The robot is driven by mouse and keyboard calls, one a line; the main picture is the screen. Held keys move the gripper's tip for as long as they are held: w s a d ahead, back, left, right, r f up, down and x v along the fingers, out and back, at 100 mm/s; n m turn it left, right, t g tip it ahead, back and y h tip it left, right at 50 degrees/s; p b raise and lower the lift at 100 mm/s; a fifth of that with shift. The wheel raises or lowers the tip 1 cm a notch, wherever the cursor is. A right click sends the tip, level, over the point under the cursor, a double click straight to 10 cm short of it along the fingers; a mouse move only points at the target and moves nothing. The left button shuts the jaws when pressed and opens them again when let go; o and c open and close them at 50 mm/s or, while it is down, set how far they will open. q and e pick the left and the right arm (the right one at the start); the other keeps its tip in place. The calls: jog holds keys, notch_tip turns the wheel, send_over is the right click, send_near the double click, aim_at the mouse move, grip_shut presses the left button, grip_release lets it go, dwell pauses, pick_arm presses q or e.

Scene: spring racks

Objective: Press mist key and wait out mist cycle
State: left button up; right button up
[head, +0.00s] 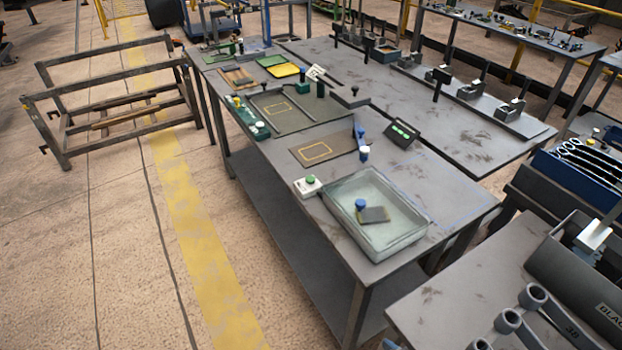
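A small white box with a green button (309,185), which looks like the mist key, sits on the grey workbench (290,215) at its near left edge. A clear-walled tray (384,249) stands just right of it. Inside the tray is a dark flat piece (376,214) with a blue knob (360,204) at its left. I cannot tell whether the button is pressed or any mist is present. Neither of my grippers is in view.
A dark panel with green lights (403,134) stands behind the tray. Another bench with wrenches (512,325) is at the lower right. A metal rack (110,100) stands at left; the floor between is clear.

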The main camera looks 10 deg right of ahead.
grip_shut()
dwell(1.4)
